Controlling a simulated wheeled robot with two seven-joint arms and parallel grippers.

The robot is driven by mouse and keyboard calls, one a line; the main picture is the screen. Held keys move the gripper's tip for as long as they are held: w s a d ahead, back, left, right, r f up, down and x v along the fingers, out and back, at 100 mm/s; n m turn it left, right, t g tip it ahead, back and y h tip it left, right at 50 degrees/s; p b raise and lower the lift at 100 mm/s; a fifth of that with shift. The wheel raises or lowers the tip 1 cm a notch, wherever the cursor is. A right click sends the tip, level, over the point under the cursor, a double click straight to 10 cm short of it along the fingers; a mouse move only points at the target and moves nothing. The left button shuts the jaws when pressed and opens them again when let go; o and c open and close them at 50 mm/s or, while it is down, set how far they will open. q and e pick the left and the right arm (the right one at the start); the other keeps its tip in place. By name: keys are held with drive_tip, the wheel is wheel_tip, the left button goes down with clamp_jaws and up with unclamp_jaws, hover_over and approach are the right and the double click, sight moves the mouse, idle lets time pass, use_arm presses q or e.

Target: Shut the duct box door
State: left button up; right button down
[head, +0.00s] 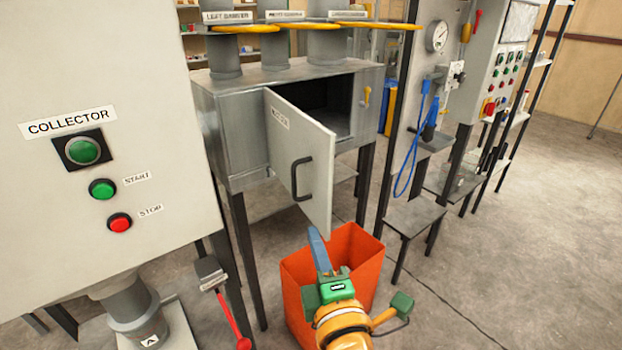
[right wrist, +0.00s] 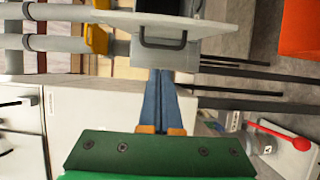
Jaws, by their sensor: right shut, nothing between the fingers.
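The duct box (head: 235,130) is a grey metal cabinet on dark legs. Its pale labelled door (head: 305,140) stands open, swung out toward me. The dark inside of the box shows behind the door. A black handle (head: 300,180) is on the door's outer face. My right gripper (head: 316,238), with blue fingers, is shut and empty just below the door's lower edge, in front of the box. In the right wrist view the closed fingers (right wrist: 167,80) point toward the door (right wrist: 200,22) and its handle (right wrist: 172,43). My left gripper is not in view.
An orange bin (head: 364,262) stands on the floor below the door, partly behind my right arm. The collector cabinet (head: 80,200) fills the left side. A red-handled lever (head: 230,315) stands low between them. Dampers with yellow handles (head: 350,25) are above the box.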

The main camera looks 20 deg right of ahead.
sight(323, 202)
drive_tip(key=w+d, duration=0.1)
drive_tip(key=w, duration=0.2)
drive_tip(key=w+d+b, duration=0.1)
drive_tip(key=w+d, duration=0.1)
drive_tip(key=w, duration=0.2)
drive_tip(key=w+d, duration=0.1)
drive_tip(key=w, duration=0.2)
drive_tip(key=shift+w+d+f+b, duration=0.2)
drive_tip(key=shift+d+b, duration=0.1)
drive_tip(key=shift+d, duration=0.05)
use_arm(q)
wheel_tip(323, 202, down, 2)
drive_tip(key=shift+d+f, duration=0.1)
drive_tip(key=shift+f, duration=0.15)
use_arm(e)
drive_tip(key=shift+a, duration=0.1)
drive_tip(key=shift+w, duration=0.1)
